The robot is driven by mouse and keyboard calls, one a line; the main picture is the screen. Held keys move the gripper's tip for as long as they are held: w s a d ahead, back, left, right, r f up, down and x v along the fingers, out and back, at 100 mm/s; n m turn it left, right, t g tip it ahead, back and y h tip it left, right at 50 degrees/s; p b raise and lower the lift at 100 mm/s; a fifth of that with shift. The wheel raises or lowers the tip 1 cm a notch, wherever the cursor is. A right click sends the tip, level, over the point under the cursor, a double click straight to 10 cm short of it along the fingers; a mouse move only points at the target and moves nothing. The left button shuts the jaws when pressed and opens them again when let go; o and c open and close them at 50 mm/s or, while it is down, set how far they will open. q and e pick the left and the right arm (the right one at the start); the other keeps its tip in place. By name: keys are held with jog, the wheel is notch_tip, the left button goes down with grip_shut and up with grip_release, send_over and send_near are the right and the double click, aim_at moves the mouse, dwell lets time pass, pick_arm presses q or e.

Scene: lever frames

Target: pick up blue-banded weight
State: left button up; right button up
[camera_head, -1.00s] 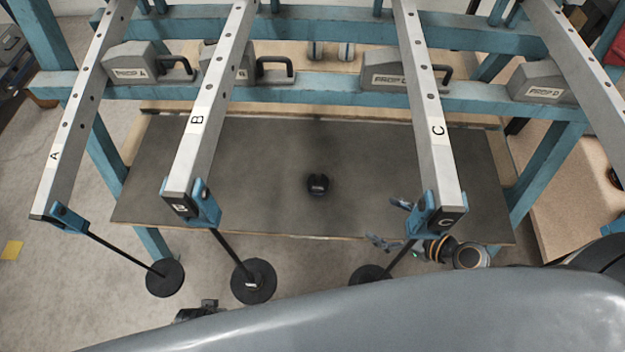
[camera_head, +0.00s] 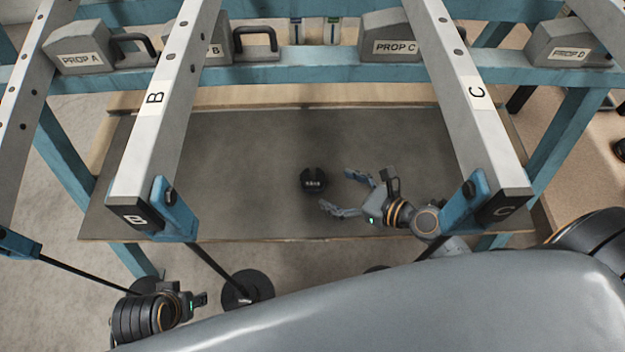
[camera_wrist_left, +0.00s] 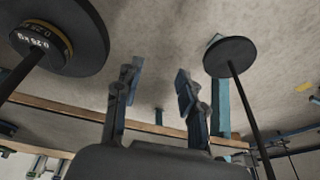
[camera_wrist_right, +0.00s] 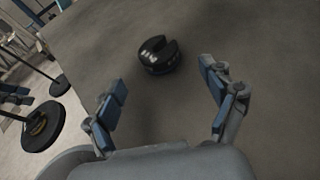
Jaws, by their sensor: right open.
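A small black slotted weight (camera_head: 313,181) lies on the dark mat of the table, between beams B and C. It also shows in the right wrist view (camera_wrist_right: 160,56), with white lettering and a slot; a blue band is hard to make out. My right gripper (camera_head: 338,191) is open and empty just right of the weight, its fingers pointing toward it. In the right wrist view the weight lies ahead of the two spread fingertips (camera_wrist_right: 163,78), not touched. My left gripper (camera_wrist_left: 157,80) is open and empty, low at the left, off the table.
Beam B (camera_head: 160,110) and beam C (camera_head: 470,100) run over the table (camera_head: 230,150). Black discs hang on rods in front, one (camera_head: 247,290) below beam B. Grey prop blocks (camera_head: 388,38) sit on the blue rail behind. The mat around the weight is clear.

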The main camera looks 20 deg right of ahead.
aim_at(322, 182)
jog(key=shift+w+a+f, duration=0.25)
jog(key=shift+w+a, duration=0.1)
jog(key=shift+w, duration=0.1)
jog(key=b+x, duration=0.1)
jog(key=x, duration=0.4)
jog(key=shift+s, duration=0.1)
pick_arm(q)
jog(key=v, duration=0.5)
jog(key=shift+a+r, duration=0.1)
jog(key=shift+r, duration=0.15)
pick_arm(e)
jog(key=shift+r, duration=0.1)
jog(key=shift+c, duration=0.2)
jog(key=c, duration=1.4)
